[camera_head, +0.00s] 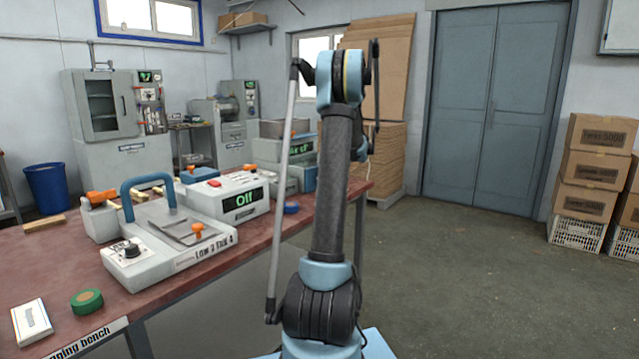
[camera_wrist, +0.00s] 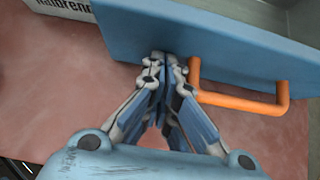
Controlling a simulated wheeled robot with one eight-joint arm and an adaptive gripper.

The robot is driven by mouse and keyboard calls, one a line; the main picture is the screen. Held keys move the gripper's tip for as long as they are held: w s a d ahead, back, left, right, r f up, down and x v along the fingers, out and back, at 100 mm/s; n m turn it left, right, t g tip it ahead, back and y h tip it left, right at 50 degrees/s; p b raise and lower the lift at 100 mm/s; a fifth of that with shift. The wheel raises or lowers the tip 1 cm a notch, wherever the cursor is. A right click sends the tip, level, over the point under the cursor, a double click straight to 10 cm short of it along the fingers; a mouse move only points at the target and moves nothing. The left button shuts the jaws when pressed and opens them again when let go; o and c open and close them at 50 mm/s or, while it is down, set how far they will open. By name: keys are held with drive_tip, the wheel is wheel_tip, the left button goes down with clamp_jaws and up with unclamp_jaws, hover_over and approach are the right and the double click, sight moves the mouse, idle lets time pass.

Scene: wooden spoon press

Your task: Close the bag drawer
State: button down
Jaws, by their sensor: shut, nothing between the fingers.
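In the wrist view, a blue drawer front (camera_wrist: 225,45) with an orange bar handle (camera_wrist: 240,101) spans the top and right. Grey surfaces show beyond its top edge, and the drawer appears pulled out. My gripper (camera_wrist: 167,58) is shut and empty, its fingertips at the blue front just left of the handle. I cannot tell whether they touch it. In the head view, my arm hides the gripper, and I cannot clearly make out the drawer.
The red-brown bench (camera_head: 55,262) carries a sealing machine with a blue handle (camera_head: 148,181), a white box with a green "Off" display (camera_head: 232,199), green tape (camera_head: 87,300) and a white box of cards (camera_head: 32,322). Open floor (camera_head: 460,260) lies to the right.

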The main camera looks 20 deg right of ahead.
drive_tip(key=shift+w+a+r, duration=0.1)
drive_tip(key=shift+w+a, duration=0.15)
drive_tip(key=s+d, duration=0.2)
drive_tip(key=s, duration=0.1)
drive_tip(key=shift+s+d, duration=0.3)
drive_tip(key=shift+d, duration=0.1)
drive_tip(key=v, duration=1)
drive_tip(key=s+a+f+n+g+h, duration=0.2)
drive_tip(key=s+a+n+g, duration=0.2)
drive_tip(key=s+a+n, duration=1.5)
drive_tip(key=s+a+f+n+h, duration=0.1)
drive_tip(key=s+a+f+n, duration=0.2)
drive_tip(key=s, duration=0.6)
drive_tip(key=s+a+f+n+h, duration=0.1)
drive_tip(key=s+a+f+n, duration=0.2)
drive_tip(key=s+a+f, duration=0.2)
drive_tip(key=s+a+f+n+g+h, duration=0.1)
drive_tip(key=s+a+f+n, duration=0.3)
drive_tip(key=s, duration=0.9)
wheel_tip(320, 180, down, 3)
drive_tip(key=shift+s+f, duration=0.15)
